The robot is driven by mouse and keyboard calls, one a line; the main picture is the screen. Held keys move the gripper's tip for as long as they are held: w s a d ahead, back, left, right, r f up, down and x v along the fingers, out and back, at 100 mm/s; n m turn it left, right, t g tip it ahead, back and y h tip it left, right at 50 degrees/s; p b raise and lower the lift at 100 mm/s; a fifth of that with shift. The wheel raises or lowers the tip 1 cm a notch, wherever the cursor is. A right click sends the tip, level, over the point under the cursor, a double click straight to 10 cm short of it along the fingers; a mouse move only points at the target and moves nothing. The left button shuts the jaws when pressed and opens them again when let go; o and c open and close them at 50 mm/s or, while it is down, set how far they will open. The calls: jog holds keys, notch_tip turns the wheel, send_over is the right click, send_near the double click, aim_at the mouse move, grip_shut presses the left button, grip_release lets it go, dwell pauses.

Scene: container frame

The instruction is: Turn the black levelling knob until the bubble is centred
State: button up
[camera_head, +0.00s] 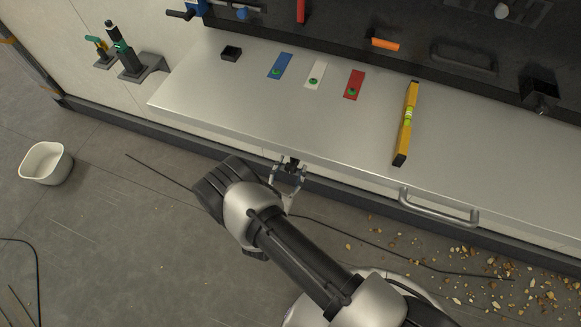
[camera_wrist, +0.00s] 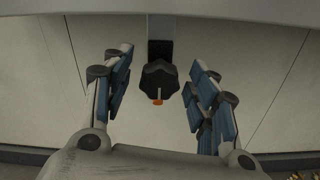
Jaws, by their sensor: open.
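The black knob (camera_wrist: 158,80) sits under the counter's front edge in the wrist view, on a dark vertical bracket, with a small orange-tipped pin at its lower middle. My gripper (camera_head: 288,173) is open at the counter's front edge. In the wrist view its two blue-padded fingers stand left and right of the knob, with a visible gap on each side. A yellow spirit level (camera_head: 403,138) lies on the counter, right of my gripper. Its green vial (camera_head: 408,115) is too small to tell where the bubble sits.
The metal counter (camera_head: 230,115) also carries a blue plate (camera_head: 283,62), a white plate (camera_head: 318,70), a red plate (camera_head: 356,80) and a small black box (camera_head: 231,53). A handle (camera_head: 440,212) juts from the front. A white bin (camera_head: 46,163), cables and scattered debris (camera_head: 500,285) are on the floor.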

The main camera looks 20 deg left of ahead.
jog(key=shift+w, duration=0.3)
jog(key=shift+c, duration=0.4)
jog(key=c, duration=1)
jog(key=shift+m, duration=0.5)
